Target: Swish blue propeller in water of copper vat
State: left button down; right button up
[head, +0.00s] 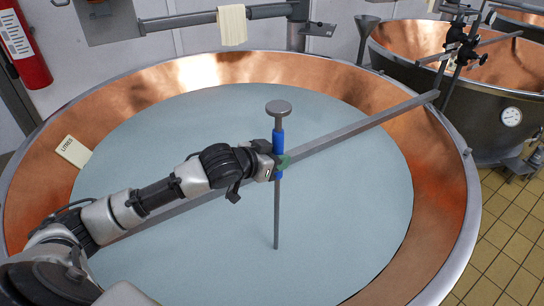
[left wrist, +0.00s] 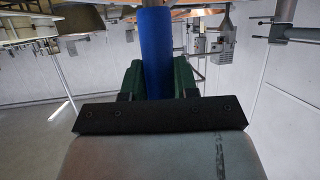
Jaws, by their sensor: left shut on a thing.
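The copper vat (head: 437,200) fills most of the head view and holds pale blue-grey water (head: 340,215). The blue propeller (head: 278,142) stands roughly upright over the water, with a blue grip, a round grey knob on top and a thin grey rod below. The rod's lower end shows against the water; I cannot tell if it dips in. My left gripper (head: 281,160) is shut on the blue grip. In the left wrist view, the blue grip (left wrist: 156,50) stands between the green fingers of my left gripper (left wrist: 157,80). My right gripper is not in view.
A grey bar (head: 370,121) spans the vat diagonally, passing close to the propeller. A LITRES plate (head: 74,151) sits at the left rim. A cloth (head: 232,25) hangs on a pipe behind. A second vat (head: 480,100) stands at the right, above yellow tiles (head: 510,235).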

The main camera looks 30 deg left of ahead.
pick_arm(q)
jog(key=shift+r, duration=0.1)
jog(key=s+a+p, duration=0.7)
jog(key=s+a, duration=0.1)
jog(key=a, duration=0.3)
jog(key=shift+s, duration=0.35)
